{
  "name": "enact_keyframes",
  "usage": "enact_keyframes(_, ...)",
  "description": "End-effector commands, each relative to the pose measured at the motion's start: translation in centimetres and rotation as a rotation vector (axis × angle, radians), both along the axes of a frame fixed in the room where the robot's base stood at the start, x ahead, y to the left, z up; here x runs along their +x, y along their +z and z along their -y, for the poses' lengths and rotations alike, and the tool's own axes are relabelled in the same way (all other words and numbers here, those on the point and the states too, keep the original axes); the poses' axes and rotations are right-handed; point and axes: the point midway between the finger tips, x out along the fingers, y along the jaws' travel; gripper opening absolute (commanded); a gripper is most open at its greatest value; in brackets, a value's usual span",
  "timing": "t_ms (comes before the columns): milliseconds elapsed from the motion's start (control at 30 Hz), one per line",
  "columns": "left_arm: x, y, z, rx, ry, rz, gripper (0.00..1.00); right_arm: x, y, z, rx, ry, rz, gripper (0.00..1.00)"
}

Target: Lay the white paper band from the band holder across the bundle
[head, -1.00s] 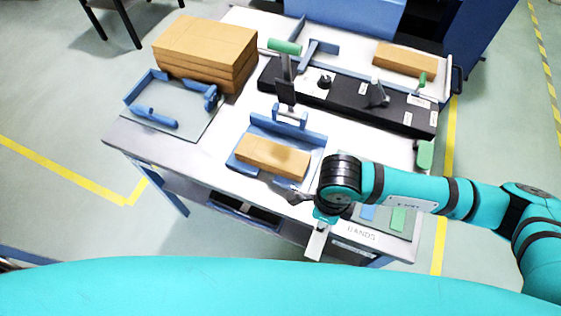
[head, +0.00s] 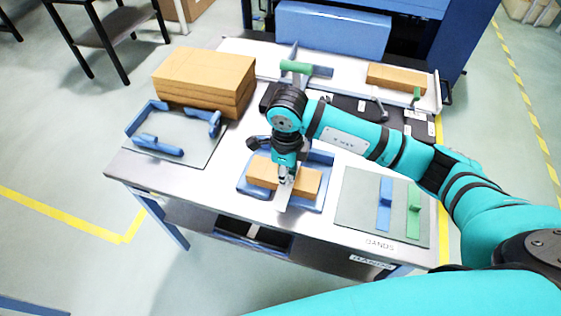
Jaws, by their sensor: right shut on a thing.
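The bundle (head: 308,184) is a brown kraft block in a blue cradle (head: 320,157) at the middle of the table. My right gripper (head: 285,182) points down over the middle of the bundle, shut on the white paper band (head: 283,197). The band's lower end shows at the bundle's front edge; the rest is hidden by the gripper. I cannot tell whether the band touches the bundle. My left gripper is not in view.
A stack of brown kraft blocks (head: 203,78) stands at the back left. A grey mat with blue pieces (head: 178,132) lies in front of it. A black fixture (head: 350,105) and another brown block (head: 396,78) are behind my right arm.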

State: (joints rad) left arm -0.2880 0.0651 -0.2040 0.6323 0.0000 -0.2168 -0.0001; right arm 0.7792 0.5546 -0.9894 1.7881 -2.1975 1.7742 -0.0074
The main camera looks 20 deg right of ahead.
Motion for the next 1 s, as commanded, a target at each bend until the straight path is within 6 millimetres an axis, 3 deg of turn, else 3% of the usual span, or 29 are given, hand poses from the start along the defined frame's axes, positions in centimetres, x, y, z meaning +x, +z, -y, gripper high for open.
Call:
enact_keyframes(100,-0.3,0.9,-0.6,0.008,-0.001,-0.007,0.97,2.8,0.1,0.4,0.001,-0.003,0.000,0.00)
enact_keyframes(300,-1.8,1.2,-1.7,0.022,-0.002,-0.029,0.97,5.0,-0.4,0.7,0.001,0.000,0.001,0.00)
enact_keyframes(467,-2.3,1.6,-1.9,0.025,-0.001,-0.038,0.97,5.1,-1.2,0.8,0.000,0.001,-0.004,0.00)
enact_keyframes(700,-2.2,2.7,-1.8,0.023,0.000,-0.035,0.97,5.1,-4.0,0.7,0.001,0.001,-0.001,0.00)
enact_keyframes(1000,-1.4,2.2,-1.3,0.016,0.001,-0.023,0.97,5.1,-4.4,0.8,-0.001,0.002,0.001,0.00)
